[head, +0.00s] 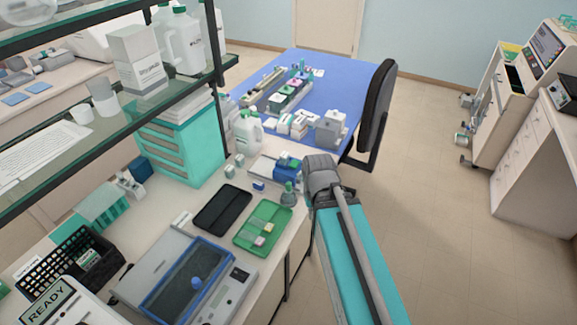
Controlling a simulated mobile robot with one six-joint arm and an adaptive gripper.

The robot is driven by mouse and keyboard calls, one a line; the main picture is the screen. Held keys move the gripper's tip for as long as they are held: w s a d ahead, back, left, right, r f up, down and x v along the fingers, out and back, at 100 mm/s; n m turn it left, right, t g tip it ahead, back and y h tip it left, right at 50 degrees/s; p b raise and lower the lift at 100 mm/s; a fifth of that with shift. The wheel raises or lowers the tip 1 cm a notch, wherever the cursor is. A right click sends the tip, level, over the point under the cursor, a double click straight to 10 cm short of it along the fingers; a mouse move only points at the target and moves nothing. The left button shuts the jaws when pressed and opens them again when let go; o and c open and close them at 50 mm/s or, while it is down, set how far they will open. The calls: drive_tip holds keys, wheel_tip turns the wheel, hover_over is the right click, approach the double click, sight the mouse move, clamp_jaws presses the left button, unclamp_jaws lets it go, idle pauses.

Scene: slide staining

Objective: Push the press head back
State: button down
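I cannot pick out a press head for certain. A small blue-and-white device (286,172) sits near the right edge of the near bench, just left of the end of my arm. A grey-white device (330,128) stands at the near right of the blue table, beyond my arm. My arm comes up from the lower right and ends in a grey wrist part beside the bench edge. My gripper's fingers do not show; they seem hidden behind that wrist part. I cannot tell whether they touch anything.
A small green-topped bottle (289,194) stands close to my arm. A black tray (223,210), a green tray (262,229) and a lidded machine (185,278) lie on the bench. A glass shelf overhangs left. A black chair (376,110) stands beyond; the floor right is clear.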

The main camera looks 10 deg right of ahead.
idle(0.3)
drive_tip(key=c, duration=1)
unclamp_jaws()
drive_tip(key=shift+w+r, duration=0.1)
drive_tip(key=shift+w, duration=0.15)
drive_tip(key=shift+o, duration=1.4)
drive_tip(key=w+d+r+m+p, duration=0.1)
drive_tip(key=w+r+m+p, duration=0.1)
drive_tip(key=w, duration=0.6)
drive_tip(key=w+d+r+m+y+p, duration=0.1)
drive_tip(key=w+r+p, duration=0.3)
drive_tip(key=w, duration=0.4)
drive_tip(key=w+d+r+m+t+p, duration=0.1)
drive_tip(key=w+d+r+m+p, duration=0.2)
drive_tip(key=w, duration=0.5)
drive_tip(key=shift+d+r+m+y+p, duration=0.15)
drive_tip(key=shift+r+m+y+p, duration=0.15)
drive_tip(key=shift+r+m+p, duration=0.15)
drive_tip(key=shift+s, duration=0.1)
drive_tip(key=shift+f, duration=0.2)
drive_tip(key=b, duration=1.4)
approach(293, 168)
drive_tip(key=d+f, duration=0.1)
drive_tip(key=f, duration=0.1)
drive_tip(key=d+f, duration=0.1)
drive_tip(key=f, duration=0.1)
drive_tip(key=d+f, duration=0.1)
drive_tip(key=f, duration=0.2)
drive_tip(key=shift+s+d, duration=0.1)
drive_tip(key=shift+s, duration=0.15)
